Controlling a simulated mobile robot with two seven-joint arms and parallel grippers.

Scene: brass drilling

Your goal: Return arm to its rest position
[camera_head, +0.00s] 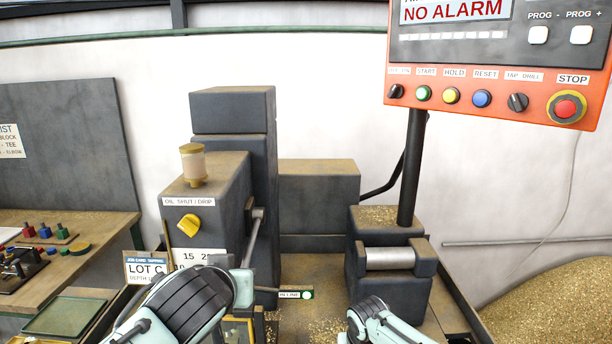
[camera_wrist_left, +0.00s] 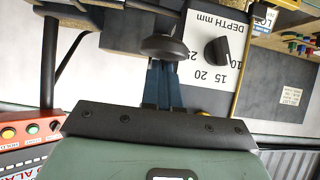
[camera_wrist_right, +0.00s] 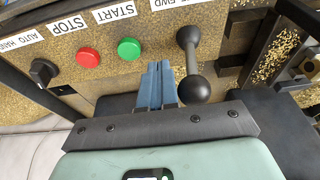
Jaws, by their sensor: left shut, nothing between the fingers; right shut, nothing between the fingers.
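My left gripper (camera_wrist_left: 163,80) is shut and empty in the left wrist view. Its blue fingertips are at a round black knob (camera_wrist_left: 165,47); whether they touch it I cannot tell. My right gripper (camera_wrist_right: 156,80) is shut and empty in the right wrist view. Its fingertips are just beside a lever with a black ball end (camera_wrist_right: 194,89), with a small gap to it. In the head view, my left arm (camera_head: 190,300) reaches in at the lower left and my right arm (camera_head: 380,325) at the bottom centre; the fingertips are not clearly visible there.
The drilling machine (camera_head: 210,225) stands ahead, with a yellow knob (camera_head: 189,224) and an oil cup. The orange control panel (camera_head: 480,95) on its black post reads NO ALARM. A depth dial (camera_wrist_left: 217,51), a green button (camera_wrist_right: 129,49) and a red button (camera_wrist_right: 88,58) are near my grippers. Brass chips lie around.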

